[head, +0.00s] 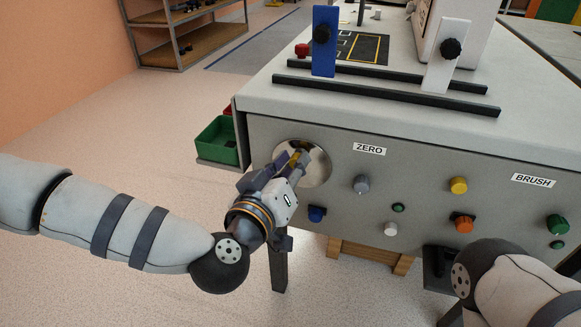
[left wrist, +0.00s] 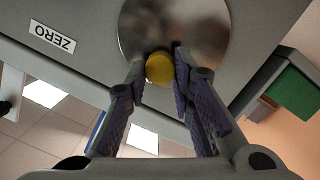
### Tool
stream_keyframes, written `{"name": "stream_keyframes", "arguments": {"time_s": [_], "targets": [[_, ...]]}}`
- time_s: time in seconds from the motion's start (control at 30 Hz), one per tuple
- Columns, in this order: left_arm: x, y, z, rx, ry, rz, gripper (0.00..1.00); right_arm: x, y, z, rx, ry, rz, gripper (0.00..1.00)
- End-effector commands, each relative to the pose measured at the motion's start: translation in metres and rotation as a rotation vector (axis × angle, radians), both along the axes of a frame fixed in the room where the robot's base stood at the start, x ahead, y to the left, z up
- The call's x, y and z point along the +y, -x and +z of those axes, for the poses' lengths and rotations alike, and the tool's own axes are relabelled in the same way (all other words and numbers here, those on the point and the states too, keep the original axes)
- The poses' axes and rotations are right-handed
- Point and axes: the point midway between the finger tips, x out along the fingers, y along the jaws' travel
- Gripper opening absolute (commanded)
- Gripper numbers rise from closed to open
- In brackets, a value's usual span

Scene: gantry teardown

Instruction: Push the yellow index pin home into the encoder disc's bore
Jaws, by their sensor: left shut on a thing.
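The yellow index pin (head: 294,158) is between the fingertips of my left gripper (head: 292,163), at the face of the shiny round encoder disc (head: 317,168) on the grey panel. In the left wrist view the pin's round yellow end (left wrist: 159,67) shows between the two fingers of the gripper (left wrist: 158,75), in front of the lower part of the disc (left wrist: 200,25). My left gripper is shut on the pin. The bore is hidden behind the pin and fingers, so I cannot tell how deep the pin sits. My right gripper is out of view.
Right of the disc are the ZERO label (head: 369,149), a grey knob (head: 361,184) and a blue knob (head: 317,213) below. Blue (head: 325,50) and white (head: 441,65) uprights stand on rails above. Floor at left is clear.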

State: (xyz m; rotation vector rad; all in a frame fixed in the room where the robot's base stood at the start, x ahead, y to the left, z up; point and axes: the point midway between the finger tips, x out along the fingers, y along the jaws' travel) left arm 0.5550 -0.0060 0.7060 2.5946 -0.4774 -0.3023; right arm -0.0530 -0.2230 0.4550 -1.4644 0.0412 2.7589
Motion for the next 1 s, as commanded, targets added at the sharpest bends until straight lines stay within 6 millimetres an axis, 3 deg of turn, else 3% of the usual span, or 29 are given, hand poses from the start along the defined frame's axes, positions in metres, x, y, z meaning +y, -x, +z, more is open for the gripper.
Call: {"name": "stream_keyframes", "arguments": {"time_s": [0.47,0.5,0.6,0.87,1.0], "targets": [[-0.005,-0.014,0.000,0.001,0.001,0.000,0.00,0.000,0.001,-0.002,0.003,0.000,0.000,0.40],[-0.005,-0.014,0.000,0.001,0.001,0.000,0.27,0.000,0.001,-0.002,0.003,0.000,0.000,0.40],[-0.004,-0.014,0.000,0.000,0.001,0.000,0.46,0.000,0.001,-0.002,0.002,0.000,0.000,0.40],[-0.004,-0.013,0.000,0.001,0.001,0.000,0.46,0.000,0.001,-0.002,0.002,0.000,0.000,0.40],[0.001,0.000,0.002,0.001,0.000,-0.002,0.46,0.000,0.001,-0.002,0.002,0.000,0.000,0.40]]}}
